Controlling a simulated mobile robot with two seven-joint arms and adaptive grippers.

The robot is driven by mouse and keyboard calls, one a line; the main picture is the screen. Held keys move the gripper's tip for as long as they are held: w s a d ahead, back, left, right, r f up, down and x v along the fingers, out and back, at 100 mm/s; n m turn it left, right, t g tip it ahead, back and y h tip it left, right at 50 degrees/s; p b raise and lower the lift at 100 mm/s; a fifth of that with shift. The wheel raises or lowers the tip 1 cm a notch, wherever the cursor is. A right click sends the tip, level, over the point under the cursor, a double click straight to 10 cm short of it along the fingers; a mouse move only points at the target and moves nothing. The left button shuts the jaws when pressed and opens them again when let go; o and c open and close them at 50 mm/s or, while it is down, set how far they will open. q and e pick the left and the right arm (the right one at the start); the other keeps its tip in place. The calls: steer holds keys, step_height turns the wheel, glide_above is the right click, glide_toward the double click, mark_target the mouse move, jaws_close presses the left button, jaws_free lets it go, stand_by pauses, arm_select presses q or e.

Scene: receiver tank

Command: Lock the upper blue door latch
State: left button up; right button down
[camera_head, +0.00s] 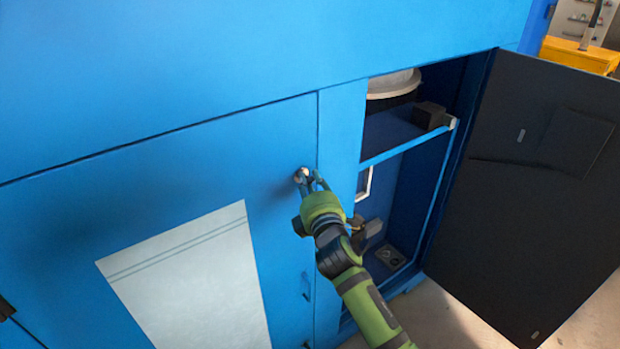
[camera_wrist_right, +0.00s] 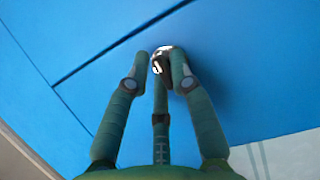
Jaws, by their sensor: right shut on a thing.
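The blue door (camera_head: 170,170) on the left is closed in its frame. Its upper latch (camera_head: 301,175) is a small round metal piece near the door's upper right edge. My right gripper (camera_head: 309,181) is at this latch, with its fingers shut on it. In the right wrist view the shiny latch (camera_wrist_right: 162,60) sits between the fingertips of my right gripper (camera_wrist_right: 163,70). The fingers cover part of the latch, so its turn position cannot be told. A lower latch (camera_head: 306,287) shows farther down the same door edge. My left gripper is not in view.
A dark door (camera_head: 545,180) stands open at the right. Beside the blue door is an open compartment with a shelf (camera_head: 395,130) and a white-topped container (camera_head: 394,84). A yellow box (camera_head: 578,56) is at the top right. Bare floor shows at the lower right.

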stand_by(0.4)
steer(key=shift+d, duration=0.1)
steer(key=c, duration=1.2)
jaws_free()
steer(key=shift+s, duration=0.3)
steer(key=v, duration=1.1)
steer(key=shift+s+d+r, duration=0.1)
steer(key=shift+s, duration=0.05)
